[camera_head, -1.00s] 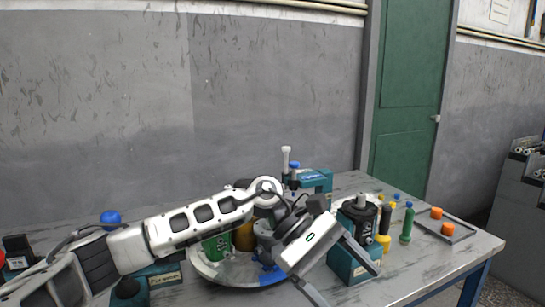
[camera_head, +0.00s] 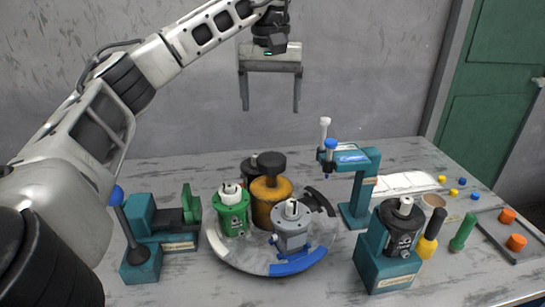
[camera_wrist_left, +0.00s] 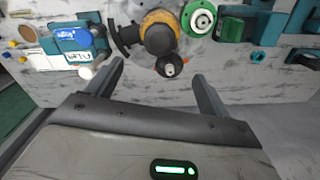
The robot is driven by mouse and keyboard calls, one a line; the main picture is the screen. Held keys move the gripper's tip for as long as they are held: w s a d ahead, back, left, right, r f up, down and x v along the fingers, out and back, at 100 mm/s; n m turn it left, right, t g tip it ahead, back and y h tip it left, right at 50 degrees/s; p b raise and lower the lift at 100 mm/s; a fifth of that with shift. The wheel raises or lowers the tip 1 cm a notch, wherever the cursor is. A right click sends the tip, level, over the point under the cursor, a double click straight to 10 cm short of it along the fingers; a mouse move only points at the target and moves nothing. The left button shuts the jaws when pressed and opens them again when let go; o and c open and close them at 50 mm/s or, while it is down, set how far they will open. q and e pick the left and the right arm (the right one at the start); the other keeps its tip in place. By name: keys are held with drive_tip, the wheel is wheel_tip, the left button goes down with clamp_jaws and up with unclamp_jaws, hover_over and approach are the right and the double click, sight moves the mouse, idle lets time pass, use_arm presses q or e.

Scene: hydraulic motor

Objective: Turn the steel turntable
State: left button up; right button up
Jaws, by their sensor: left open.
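The steel turntable (camera_head: 258,262) is a round grey disc with a blue patch on its front rim, in the middle of the table in the head view. On it stand a green motor part (camera_head: 231,215), an amber cylinder with a dark knob (camera_head: 271,205), a grey motor part (camera_head: 292,232) and a black part behind. My left gripper (camera_head: 270,108) is open and empty, raised above and behind the turntable, fingers pointing down. In the left wrist view its two fingers (camera_wrist_left: 158,82) are spread, with the amber cylinder (camera_wrist_left: 158,33) beyond them. My right gripper is not in view.
A teal press (camera_head: 360,205) stands right of the turntable, and a teal vise with a blue-knobbed lever (camera_head: 160,240) stands left. A teal stand with a black motor (camera_head: 388,265) is at front right.

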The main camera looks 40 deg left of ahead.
sight(272, 156)
use_arm(q)
wheel_tip(272, 156, down, 13)
drive_tip(key=shift+r+b, duration=0.1)
drive_tip(key=shift+b, duration=1.1)
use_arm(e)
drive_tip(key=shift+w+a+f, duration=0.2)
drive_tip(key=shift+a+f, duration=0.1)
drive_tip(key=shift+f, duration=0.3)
